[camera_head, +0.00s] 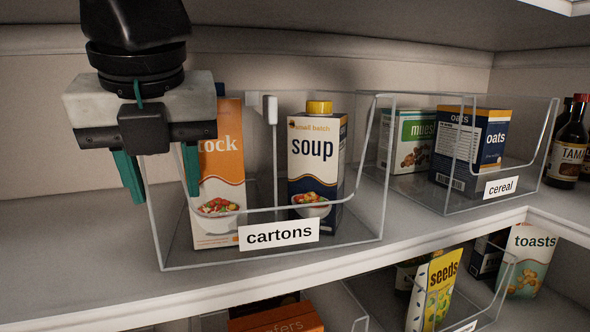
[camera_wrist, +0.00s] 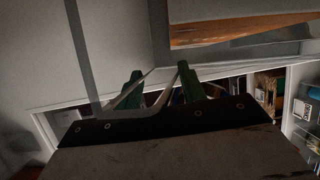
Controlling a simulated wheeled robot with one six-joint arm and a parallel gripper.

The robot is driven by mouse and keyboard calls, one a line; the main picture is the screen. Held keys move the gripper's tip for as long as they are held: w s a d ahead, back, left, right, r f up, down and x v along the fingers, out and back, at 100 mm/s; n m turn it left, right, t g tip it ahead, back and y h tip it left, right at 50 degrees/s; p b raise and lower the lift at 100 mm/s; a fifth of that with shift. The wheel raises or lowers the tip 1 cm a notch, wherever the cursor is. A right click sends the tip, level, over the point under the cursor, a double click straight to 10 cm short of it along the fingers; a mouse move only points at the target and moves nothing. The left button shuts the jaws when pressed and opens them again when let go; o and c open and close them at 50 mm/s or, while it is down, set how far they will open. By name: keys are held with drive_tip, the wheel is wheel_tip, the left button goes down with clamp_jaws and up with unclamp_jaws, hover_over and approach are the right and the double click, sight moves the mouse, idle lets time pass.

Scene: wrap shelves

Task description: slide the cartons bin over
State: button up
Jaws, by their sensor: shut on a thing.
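The clear cartons bin (camera_head: 357,228) stands on the upper shelf, with a "cartons" label (camera_head: 279,234) on its front. It holds an orange and white stock carton (camera_head: 220,175) on the left and a dark blue and white soup carton (camera_head: 315,165) with a yellow cap. My gripper (camera_head: 160,175) points down at the bin's left side, with its green fingers on either side of the left wall. It is shut on that wall. In the wrist view, the gripper (camera_wrist: 159,88) has the clear wall between its fingertips. My gripper hides part of the stock carton's top.
A clear cereal bin (camera_head: 462,205) with muesli and oats boxes stands close on the right. Dark bottles (camera_head: 571,145) are beyond it. The upper shelf (camera_head: 65,250) is bare to the left. Bins with seeds and toasts sit on the shelf below.

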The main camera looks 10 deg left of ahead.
drive_tip(key=o, duration=1.4)
drive_tip(key=shift+o, duration=0.2)
drive_tip(key=shift+s, duration=0.1)
drive_tip(key=v, duration=0.5)
drive_tip(key=s+d, duration=0.6)
drive_tip(key=s, duration=0.4)
drive_tip(key=shift+s, duration=0.15)
